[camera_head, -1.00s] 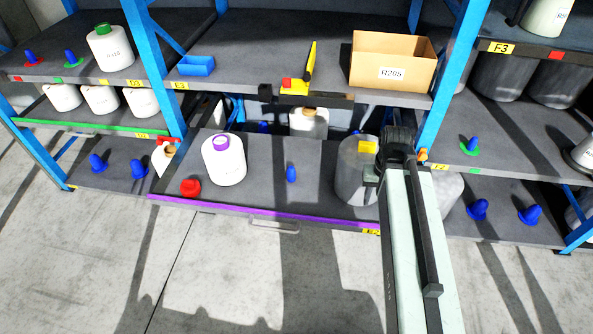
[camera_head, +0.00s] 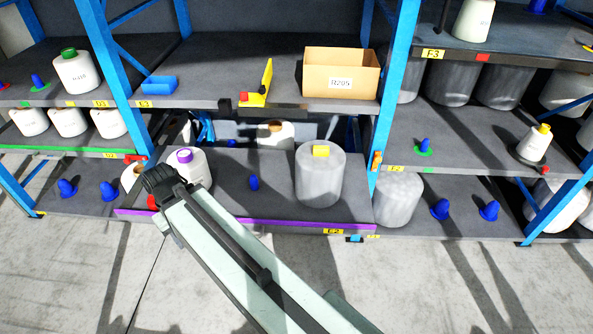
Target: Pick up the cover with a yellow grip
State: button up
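The cover is a tall grey cylinder (camera_head: 319,184) with a yellow block grip (camera_head: 321,151) on top. It stands upright on the right part of the purple-edged middle shelf (camera_head: 232,208). My arm reaches from the lower right up to the left. The end of my arm, with my gripper (camera_head: 163,184), is well left of the cover, in front of a white bobbin with a purple ring (camera_head: 187,163). The fingers are too dark and small to make out. I see nothing held. The cover is fully in view.
A blue peg (camera_head: 254,183) stands between the bobbin and the cover. A blue upright (camera_head: 390,100) rises close to the cover's right. A cardboard box (camera_head: 340,78) and a yellow bracket-like object (camera_head: 258,88) sit on the shelf above. Open floor lies in front.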

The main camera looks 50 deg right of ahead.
aim_at(320, 164)
jog(key=u, duration=0.15)
jog(key=i, duration=1)
jog(key=z, duration=0.1)
